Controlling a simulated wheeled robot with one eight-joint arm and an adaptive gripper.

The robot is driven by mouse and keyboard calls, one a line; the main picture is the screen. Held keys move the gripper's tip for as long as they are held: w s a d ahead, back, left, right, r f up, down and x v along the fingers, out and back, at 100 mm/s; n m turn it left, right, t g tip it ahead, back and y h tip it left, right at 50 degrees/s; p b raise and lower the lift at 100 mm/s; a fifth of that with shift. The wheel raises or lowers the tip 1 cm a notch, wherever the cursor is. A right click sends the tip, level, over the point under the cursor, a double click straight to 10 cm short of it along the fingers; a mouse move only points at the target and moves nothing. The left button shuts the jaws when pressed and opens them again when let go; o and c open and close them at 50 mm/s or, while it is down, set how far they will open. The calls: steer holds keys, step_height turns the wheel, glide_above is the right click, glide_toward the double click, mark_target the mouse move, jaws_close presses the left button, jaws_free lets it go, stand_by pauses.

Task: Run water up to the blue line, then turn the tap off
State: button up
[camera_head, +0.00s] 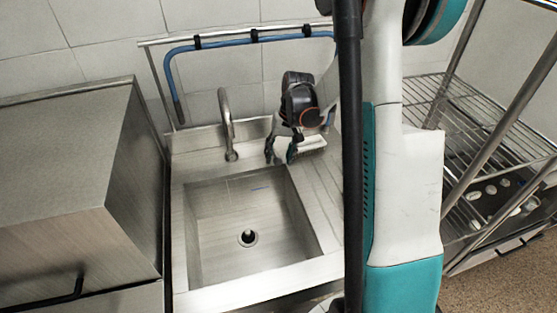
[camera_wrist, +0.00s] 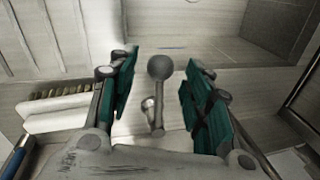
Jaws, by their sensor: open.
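The steel sink basin (camera_head: 205,232) has a dark drain (camera_head: 247,238) in its floor; I see no water in it. A short blue line (camera_head: 259,188) marks the basin's back wall; it also shows in the wrist view (camera_wrist: 172,48). The curved tap spout (camera_head: 227,112) stands behind the basin, and I cannot see a stream from it. My gripper (camera_head: 280,154) is open at the back right of the basin, right of the spout. In the wrist view, a grey ball-ended lever (camera_wrist: 160,67) shows between its fingers, apart from both. The gripper hides this lever in the head view.
A white brush-like object (camera_head: 312,144) lies right of my gripper; it also shows in the wrist view (camera_wrist: 62,108). A rail with a blue hose (camera_head: 225,42) runs behind. A steel cabinet (camera_head: 60,150) stands left, and a wire rack (camera_head: 480,120) right.

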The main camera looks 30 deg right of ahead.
steer(key=shift+a+f, duration=0.15)
steer(key=shift+f, duration=0.65)
steer(key=shift+c, duration=0.3)
jaws_close()
steer(key=d+n, duration=0.3)
steer(key=shift+d+n+g+b, duration=0.3)
steer(key=shift+d+n+b, duration=0.05)
steer(key=shift+n, duration=0.05)
steer(key=shift+w+d+n+g, duration=0.2)
steer(key=shift+w+d+n, duration=0.05)
steer(key=shift+d+n, duration=0.7)
steer(key=shift+w+d+n+g, duration=0.2)
steer(key=shift+d+n, duration=0.65)
steer(key=shift+n, duration=0.2)
